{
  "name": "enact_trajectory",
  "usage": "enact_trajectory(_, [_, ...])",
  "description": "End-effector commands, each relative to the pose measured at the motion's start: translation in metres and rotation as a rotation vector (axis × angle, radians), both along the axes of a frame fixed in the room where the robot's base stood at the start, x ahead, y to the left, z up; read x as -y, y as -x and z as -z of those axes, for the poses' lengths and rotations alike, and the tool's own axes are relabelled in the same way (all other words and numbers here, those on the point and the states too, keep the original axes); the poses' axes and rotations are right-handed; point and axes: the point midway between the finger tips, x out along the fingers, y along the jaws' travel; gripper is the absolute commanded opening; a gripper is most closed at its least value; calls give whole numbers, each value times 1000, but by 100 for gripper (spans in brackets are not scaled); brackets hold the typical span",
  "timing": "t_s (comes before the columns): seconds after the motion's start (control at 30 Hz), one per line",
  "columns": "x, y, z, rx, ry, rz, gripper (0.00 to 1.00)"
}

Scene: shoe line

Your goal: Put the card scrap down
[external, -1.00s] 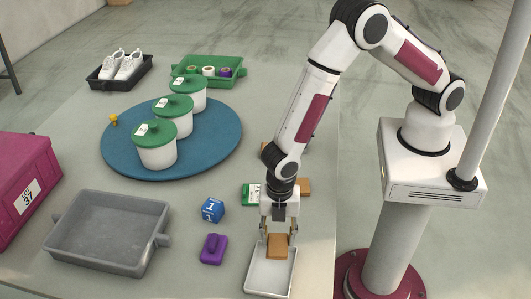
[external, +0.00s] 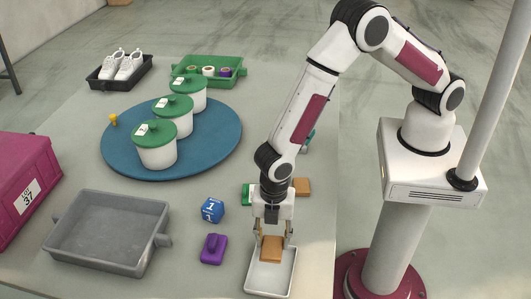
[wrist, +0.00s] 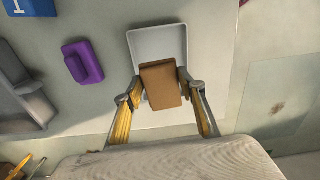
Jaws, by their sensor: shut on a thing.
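The card scrap (external: 271,248) is a small brown rectangular piece. My gripper (external: 272,238) is shut on it, with one finger at each side. The scrap is over the white tray (external: 268,280), near the table's front right. In the wrist view the card scrap (wrist: 161,86) sits between my fingertips and covers part of the white tray (wrist: 157,42). I cannot tell whether the scrap touches the tray floor.
A purple block (external: 213,249) and a blue numbered cube (external: 212,210) lie left of the white tray. A grey tray (external: 108,232) is further left. Another brown piece (external: 301,187) and a green-and-white item (external: 247,195) lie behind my gripper. White pots stand on a blue disc (external: 222,147).

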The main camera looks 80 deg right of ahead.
Motion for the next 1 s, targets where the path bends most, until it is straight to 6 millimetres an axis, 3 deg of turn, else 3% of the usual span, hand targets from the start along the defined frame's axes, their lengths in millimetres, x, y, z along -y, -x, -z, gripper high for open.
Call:
enact_trajectory(0.5, [0,0,55,-1,1,0,25])
enact_trajectory(1.0, [0,0,60,0,0,0,25])
